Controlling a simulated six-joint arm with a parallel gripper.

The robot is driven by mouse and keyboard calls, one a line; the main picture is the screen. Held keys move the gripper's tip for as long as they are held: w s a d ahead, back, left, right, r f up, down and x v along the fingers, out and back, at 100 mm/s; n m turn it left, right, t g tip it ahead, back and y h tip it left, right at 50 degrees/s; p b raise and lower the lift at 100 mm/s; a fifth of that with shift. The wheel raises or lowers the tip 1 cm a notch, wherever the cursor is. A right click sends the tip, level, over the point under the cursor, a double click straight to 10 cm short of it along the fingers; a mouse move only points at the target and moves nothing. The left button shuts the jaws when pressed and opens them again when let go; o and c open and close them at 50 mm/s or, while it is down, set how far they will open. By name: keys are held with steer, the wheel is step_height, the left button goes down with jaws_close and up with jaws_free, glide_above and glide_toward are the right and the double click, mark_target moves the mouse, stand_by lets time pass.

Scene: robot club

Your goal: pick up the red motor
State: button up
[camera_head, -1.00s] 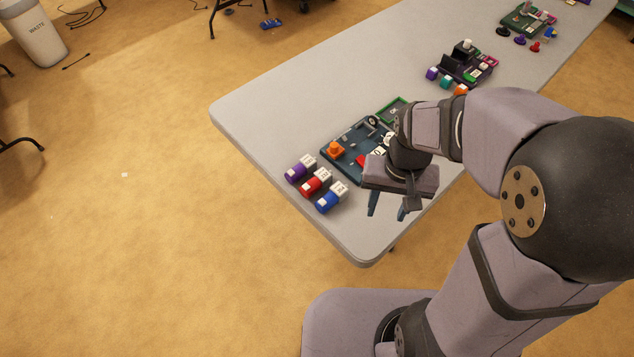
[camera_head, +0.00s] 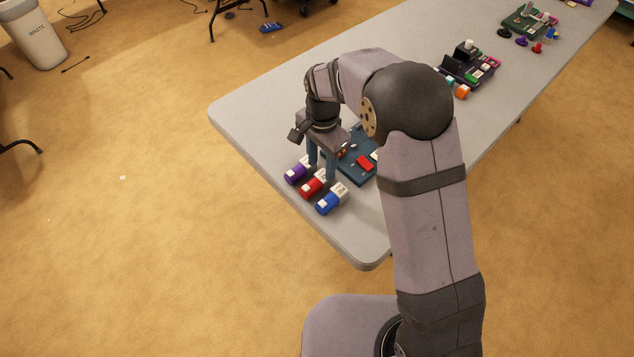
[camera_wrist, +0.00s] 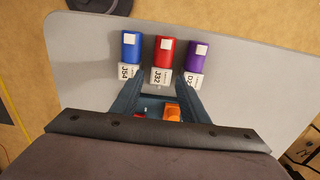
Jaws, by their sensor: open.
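The red motor (camera_head: 311,187) lies on the grey table between a purple motor (camera_head: 295,175) and a blue motor (camera_head: 328,203). In the wrist view the red motor (camera_wrist: 164,52) lies in the middle, its white labelled end towards me, with the blue motor (camera_wrist: 131,46) on its left and the purple motor (camera_wrist: 198,54) on its right. My gripper (camera_head: 322,174) is above the table by the motors' labelled ends. In the wrist view my gripper (camera_wrist: 162,78) is open and empty, its fingers spread on either side of the red motor's line.
A dark blue tray (camera_head: 352,175) with a red part (camera_head: 366,163) sits right behind the motors, partly hidden by my arm. An orange part (camera_wrist: 172,112) shows between the fingers. The table (camera_head: 245,112) is bare at its left end.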

mark_target(319, 178)
steer(key=shift+s+a+f+p, duration=0.1)
steer(key=shift+f+p, duration=0.25)
steer(key=shift+f, duration=0.7)
steer(key=shift+w+a+f+p, duration=0.15)
steer(key=shift+f+p, duration=0.2)
steer(key=shift+f, duration=0.75)
steer(key=shift+s+a+f+p, duration=0.15)
steer(key=shift+f+p, duration=0.2)
steer(key=shift+f, duration=0.7)
steer(key=c, duration=1)
